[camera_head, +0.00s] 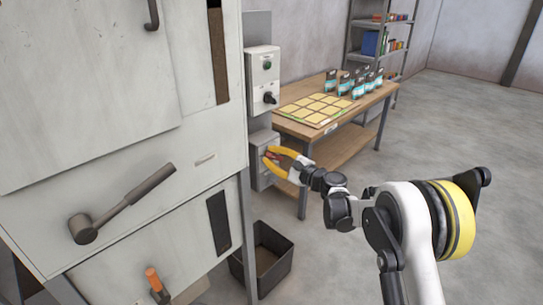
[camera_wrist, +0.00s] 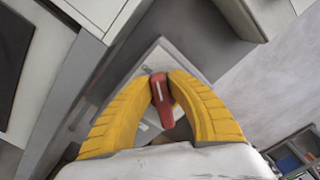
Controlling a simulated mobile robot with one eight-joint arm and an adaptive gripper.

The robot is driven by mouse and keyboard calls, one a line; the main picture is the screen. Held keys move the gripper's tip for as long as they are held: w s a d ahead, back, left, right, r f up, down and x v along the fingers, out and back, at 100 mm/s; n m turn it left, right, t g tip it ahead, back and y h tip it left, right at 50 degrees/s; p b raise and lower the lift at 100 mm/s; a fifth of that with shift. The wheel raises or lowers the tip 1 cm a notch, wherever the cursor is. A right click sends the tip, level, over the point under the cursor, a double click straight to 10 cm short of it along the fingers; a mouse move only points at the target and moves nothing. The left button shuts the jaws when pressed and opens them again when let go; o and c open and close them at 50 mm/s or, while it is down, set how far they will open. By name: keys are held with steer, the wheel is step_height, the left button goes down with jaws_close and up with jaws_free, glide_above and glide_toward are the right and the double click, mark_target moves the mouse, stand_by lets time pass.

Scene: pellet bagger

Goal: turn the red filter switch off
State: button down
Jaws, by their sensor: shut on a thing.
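The red filter switch (camera_wrist: 161,98) is a red handle with a pale line along it, on a light grey box (camera_head: 259,172) low on the post beside the machine. In the wrist view the handle lies between my two yellow fingers. My gripper (camera_head: 271,158) is shut on the handle, with the fingertips at the front of the box. It also shows in the wrist view (camera_wrist: 161,80). In the head view the fingers hide most of the handle. The switch's markings are too small to read.
A second box (camera_head: 262,78) with a green button and a black knob sits above. The machine's cabinet (camera_head: 110,110) with a grey lever (camera_head: 125,202) stands left. A dark bin (camera_head: 266,262) is below. A wooden table (camera_head: 350,115) with bags and yellow cards stands behind.

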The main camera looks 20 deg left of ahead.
steer(key=n, duration=0.2)
steer(key=f+n, duration=0.1)
steer(key=n, duration=0.1)
steer(key=shift+s+b, duration=0.1)
steer(key=shift+b, duration=0.25)
steer(key=shift+f+n, duration=0.15)
steer(key=shift+n, duration=1.45)
steer(key=c, duration=1.3)
jaws_free()
steer(key=shift+w, duration=0.2)
steer(key=shift+c, duration=0.2)
steer(key=shift+f, duration=0.1)
steer(key=shift+s+d, duration=0.1)
steer(key=v, duration=1.1)
steer(key=shift+s+d, duration=0.15)
steer(key=shift+d, duration=0.2)
